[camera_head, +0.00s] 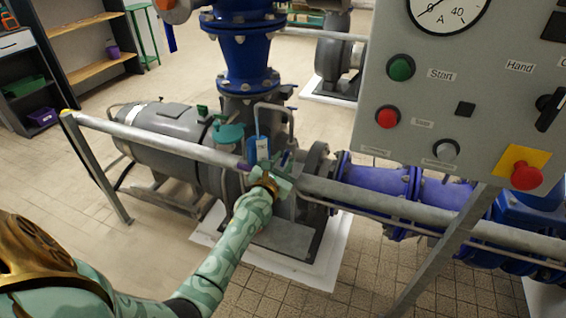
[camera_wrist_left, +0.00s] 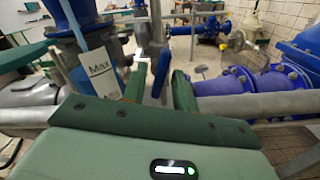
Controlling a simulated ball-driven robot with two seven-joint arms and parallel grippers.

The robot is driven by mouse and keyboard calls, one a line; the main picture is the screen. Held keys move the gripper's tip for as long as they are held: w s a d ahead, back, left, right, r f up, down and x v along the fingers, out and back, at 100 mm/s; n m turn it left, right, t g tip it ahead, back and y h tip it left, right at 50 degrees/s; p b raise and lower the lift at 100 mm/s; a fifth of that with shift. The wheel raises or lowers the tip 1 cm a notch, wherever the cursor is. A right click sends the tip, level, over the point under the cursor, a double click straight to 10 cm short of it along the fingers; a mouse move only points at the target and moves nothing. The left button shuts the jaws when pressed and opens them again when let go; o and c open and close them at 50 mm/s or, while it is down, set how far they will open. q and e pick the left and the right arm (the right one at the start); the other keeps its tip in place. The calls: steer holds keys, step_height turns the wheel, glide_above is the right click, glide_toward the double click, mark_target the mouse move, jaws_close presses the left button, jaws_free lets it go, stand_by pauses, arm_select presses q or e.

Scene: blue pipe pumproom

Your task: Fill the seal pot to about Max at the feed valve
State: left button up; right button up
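The seal pot (camera_head: 262,148) is a small blue and white vessel by the pump's piping, just behind the grey rail. My left gripper (camera_head: 274,168) is at the rail, just in front of and below the pot. In the left wrist view its two green fingers (camera_wrist_left: 159,84) stand apart with a gap. A blue handle-like part (camera_wrist_left: 161,72), perhaps the feed valve, shows in that gap; I see no grip on it. My right gripper is out of view.
A grey rail (camera_head: 160,143) crosses in front of the pump. A grey control panel (camera_head: 440,100) with start and stop buttons hangs at right. Blue pipes (camera_head: 375,180) run right from the pump. Open tiled floor lies at lower left.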

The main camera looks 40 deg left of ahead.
arm_select(q)
jaws_close()
steer(key=shift+r, duration=0.1)
steer(key=shift+m+p, duration=0.55)
steer(key=shift+m, duration=0.15)
steer(key=m+p, duration=0.1)
steer(key=m, duration=0.1)
steer(key=shift+m, duration=0.3)
steer(key=m+p, duration=0.2)
steer(key=m, duration=0.3)
steer(key=m+p, duration=0.1)
steer(key=m, duration=0.3)
steer(key=shift+d+m, duration=0.1)
steer(key=shift+m, duration=0.4)
